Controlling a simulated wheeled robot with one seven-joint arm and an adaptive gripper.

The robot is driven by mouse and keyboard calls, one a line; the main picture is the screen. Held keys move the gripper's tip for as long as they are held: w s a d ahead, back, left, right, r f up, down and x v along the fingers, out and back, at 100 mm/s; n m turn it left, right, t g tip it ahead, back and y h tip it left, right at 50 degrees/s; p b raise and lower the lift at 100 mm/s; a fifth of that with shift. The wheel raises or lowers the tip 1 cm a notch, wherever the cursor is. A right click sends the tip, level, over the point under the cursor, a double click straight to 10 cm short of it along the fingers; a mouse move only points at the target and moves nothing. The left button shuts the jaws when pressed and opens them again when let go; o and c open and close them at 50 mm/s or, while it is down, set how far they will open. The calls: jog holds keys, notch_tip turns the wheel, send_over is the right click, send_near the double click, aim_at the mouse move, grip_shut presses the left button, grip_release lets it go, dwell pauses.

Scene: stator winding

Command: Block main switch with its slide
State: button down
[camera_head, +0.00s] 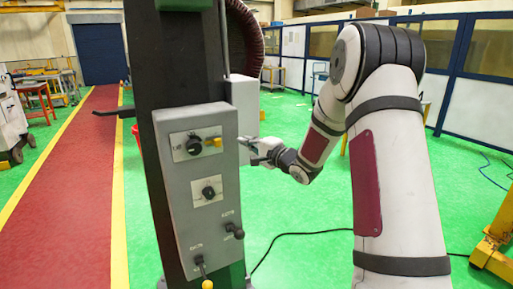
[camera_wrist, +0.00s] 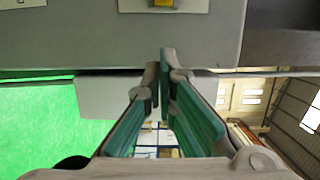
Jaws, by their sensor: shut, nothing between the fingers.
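A grey control box (camera_head: 196,195) on a dark column carries two rotary switches. The upper switch (camera_head: 194,145) has a black knob on a pale plate, with a yellow slide (camera_head: 213,142) at its right side. My gripper (camera_head: 242,142) is to the right of the box, level with the upper switch. In the wrist view, my gripper (camera_wrist: 163,60) has its green-lined fingers together and empty. Their tips point toward the box face (camera_wrist: 100,40). The yellow slide (camera_wrist: 162,3) is cut off by the top edge there. I cannot tell whether the fingertips touch the box.
The lower switch (camera_head: 208,189) sits below. A grey housing (camera_head: 245,105) stands behind the box. The green floor right of the box is mostly clear; a black cable (camera_head: 290,236) lies there.

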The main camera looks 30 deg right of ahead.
aim_at(214, 142)
jog(key=a, duration=0.1)
jog(key=w+a, duration=0.1)
jog(key=a, duration=0.1)
jog(key=shift+a+p, duration=0.2)
jog(key=shift+p, duration=0.15)
jog(key=shift+a, duration=0.5)
jog(key=shift+a+p, duration=0.5)
jog(key=shift+a, duration=0.55)
